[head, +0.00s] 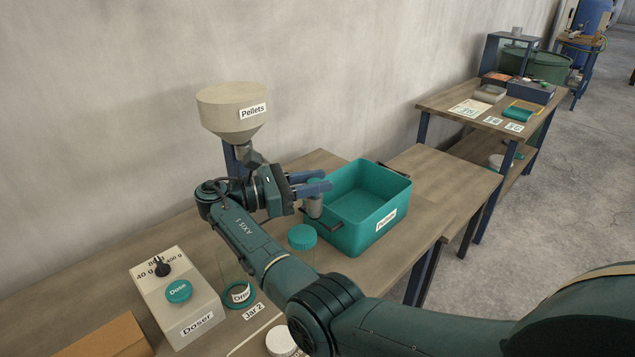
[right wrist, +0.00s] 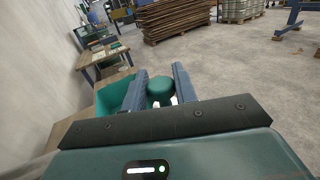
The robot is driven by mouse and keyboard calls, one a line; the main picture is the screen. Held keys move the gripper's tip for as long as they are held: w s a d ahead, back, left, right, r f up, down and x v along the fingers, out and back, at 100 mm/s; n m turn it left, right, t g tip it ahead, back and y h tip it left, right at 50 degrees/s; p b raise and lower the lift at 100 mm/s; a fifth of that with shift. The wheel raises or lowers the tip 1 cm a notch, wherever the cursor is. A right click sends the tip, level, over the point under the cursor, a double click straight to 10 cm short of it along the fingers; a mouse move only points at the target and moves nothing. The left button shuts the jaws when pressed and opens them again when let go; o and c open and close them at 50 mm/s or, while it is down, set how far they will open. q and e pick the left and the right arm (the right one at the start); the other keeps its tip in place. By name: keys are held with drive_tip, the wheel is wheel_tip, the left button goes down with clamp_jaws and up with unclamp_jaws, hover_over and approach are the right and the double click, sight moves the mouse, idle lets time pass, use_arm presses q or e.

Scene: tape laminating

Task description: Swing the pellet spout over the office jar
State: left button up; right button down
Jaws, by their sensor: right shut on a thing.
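The beige pellet hopper (head: 233,112), labelled Pellets, stands against the wall on a blue post. My right gripper (head: 318,187) is shut on a grey upright piece with a green top, seemingly the spout (head: 315,207). The green top (right wrist: 160,86) shows between the fingers in the right wrist view. The spout hangs at the near-left edge of the green Pellets crate. A clear open jar (head: 240,293) with a partly hidden label stands by the Jar 2 tag, left of my forearm. I cannot read which jar is the office jar. My left gripper is not in view.
A doser box (head: 178,300) stands at the front left. A jar with a green lid (head: 302,237) is just behind my forearm. The green crate (head: 377,222) stands right of my gripper. A white lid (head: 282,341) is at the front edge. A second table (head: 440,103) is farther back.

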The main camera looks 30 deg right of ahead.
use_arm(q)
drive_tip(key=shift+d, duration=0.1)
use_arm(e)
drive_tip(key=shift+f, duration=0.1)
drive_tip(key=c, duration=1.1)
unclamp_jaws()
use_arm(q)
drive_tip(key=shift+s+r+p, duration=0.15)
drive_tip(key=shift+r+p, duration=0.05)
drive_tip(key=shift+p, duration=0.35)
use_arm(e)
wheel_tip(320, 180, up, 10)
drive_tip(key=shift+r, duration=0.1)
